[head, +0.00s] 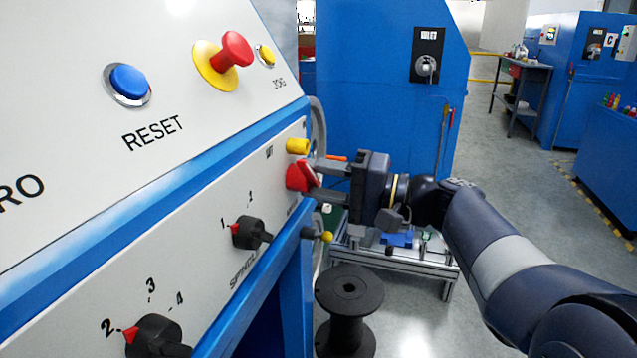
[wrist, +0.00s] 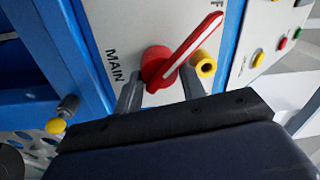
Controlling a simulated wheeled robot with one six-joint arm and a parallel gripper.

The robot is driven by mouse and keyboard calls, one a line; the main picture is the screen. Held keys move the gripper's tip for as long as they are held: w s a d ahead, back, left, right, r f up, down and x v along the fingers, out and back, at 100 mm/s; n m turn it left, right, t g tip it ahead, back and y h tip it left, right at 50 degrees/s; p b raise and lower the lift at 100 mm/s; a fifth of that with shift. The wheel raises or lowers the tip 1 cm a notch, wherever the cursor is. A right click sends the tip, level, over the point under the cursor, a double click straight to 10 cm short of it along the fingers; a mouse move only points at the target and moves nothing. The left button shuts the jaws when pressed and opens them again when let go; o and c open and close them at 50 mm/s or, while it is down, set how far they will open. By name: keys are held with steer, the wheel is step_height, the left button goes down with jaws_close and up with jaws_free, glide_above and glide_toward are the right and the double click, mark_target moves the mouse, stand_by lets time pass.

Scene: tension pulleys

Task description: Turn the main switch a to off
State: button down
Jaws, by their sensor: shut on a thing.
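The main switch a (head: 297,177) is a red rotary switch at the far end of the white lower panel. The exact finger contact is partly hidden.
A yellow cylindrical part (wrist: 204,63) sticks out close to the right finger. Black selector knobs (head: 250,233), a red emergency button (head: 236,47) and a blue reset button (head: 129,83) are on the panels. A black spool (head: 349,300) stands below. A yellow-tipped lever (head: 326,237) juts out under the switch.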

steer(key=shift+s+a+f, duration=0.1)
steer(key=shift+s+f, duration=0.1)
steer(key=shift+f, duration=0.05)
steer(key=c, duration=1.1)
jaws_free()
steer(key=shift+o, duration=1.1)
steer(key=shift+r, duration=0.1)
